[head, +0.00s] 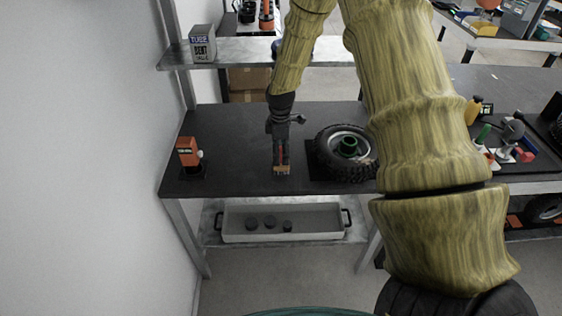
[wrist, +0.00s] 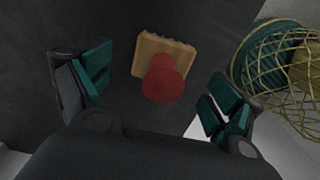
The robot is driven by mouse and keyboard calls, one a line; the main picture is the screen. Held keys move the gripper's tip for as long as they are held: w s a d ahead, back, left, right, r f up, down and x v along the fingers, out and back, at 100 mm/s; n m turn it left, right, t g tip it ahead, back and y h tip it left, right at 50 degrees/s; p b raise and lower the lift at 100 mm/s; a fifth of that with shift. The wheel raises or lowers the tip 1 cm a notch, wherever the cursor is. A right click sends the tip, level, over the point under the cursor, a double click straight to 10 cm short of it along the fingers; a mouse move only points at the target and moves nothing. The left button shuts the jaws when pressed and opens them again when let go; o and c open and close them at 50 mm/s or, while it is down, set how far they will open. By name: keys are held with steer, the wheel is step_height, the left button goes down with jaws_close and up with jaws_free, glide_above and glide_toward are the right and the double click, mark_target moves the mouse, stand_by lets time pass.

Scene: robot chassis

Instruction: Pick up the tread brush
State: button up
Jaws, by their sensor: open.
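The tread brush (wrist: 164,72) has a red round-ended handle on a pale wooden block with a toothed edge. In the wrist view it lies between my gripper's (wrist: 160,88) two open teal-padded fingers, with visible space on both sides. In the head view my gripper (head: 280,150) points down over the dark bench top (head: 235,150), and the wooden block of the brush (head: 282,170) shows just below the fingertips near the front edge. The gripper hides most of the red handle there. I see no finger touching the brush.
A knobbly tyre on a wheel (head: 345,150) lies close to the right of the gripper. An orange box-like device (head: 188,153) stands at the bench's left end. A grey tray (head: 240,222) sits on the lower shelf. The bench between device and gripper is clear.

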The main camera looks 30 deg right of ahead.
mark_target(281, 160)
steer(key=shift+s+f+p, duration=0.15)
steer(key=shift+f+p, duration=0.55)
steer(key=shift+f, duration=1.5)
steer(key=c, duration=1.2)
